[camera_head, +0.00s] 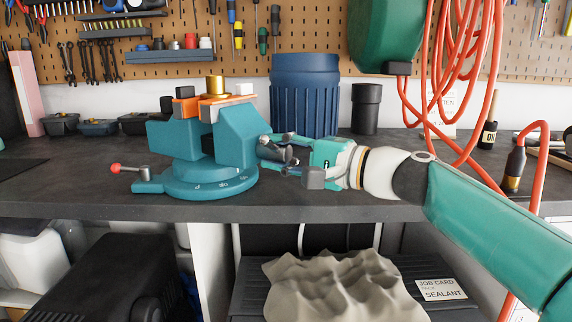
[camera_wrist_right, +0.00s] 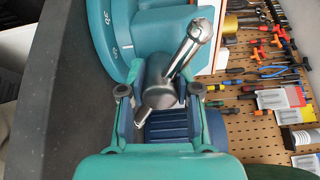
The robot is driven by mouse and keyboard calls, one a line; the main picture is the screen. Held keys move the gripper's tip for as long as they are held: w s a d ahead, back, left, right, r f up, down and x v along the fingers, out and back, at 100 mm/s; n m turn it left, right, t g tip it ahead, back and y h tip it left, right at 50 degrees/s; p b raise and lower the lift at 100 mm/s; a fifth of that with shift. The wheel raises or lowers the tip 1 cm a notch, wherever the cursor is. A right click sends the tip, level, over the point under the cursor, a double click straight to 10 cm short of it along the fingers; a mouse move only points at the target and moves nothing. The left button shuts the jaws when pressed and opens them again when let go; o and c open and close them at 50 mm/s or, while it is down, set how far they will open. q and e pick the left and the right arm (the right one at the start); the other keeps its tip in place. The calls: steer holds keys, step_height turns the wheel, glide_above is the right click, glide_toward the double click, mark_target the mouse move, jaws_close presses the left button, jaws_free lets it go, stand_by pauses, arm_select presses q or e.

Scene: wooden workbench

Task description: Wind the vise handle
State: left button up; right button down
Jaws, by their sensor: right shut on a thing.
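The teal vise (camera_head: 208,160) stands on the dark workbench, left of centre in the head view, with orange jaw faces and a brass-coloured cylinder (camera_head: 214,86) at its top. My right gripper (camera_head: 277,150) reaches in from the right to the vise's right side. In the right wrist view the vise handle (camera_wrist_right: 187,55) is a metal bar tilted through a round grey hub, and my right gripper (camera_wrist_right: 158,93) has its fingers on both sides of that hub, shut on it. The vise body (camera_wrist_right: 130,35) fills the upper left there. My left gripper is not in view.
A ribbed blue bin (camera_head: 305,95) stands behind the gripper, with a dark canister (camera_head: 366,108) to its right. Red coiled hose (camera_head: 440,70) hangs over the right of the bench. A red-knobbed lever (camera_head: 128,169) sticks out at the vise's lower left. The bench front left is clear.

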steer(key=shift+a+f+n+b, duration=0.15)
steer(key=shift+n+b, duration=0.15)
steer(key=shift+n, duration=0.3)
steer(key=shift+a+f+n+b, duration=0.15)
steer(key=shift+n+b, duration=0.15)
steer(key=shift+n, duration=0.3)
steer(key=shift+d, duration=0.1)
steer(key=c, duration=0.9)
jaws_free()
steer(key=shift+w, duration=0.1)
steer(key=shift+o, duration=0.4)
steer(key=shift+r, duration=0.15)
steer(key=shift+d, duration=0.1)
steer(key=v, duration=1.2)
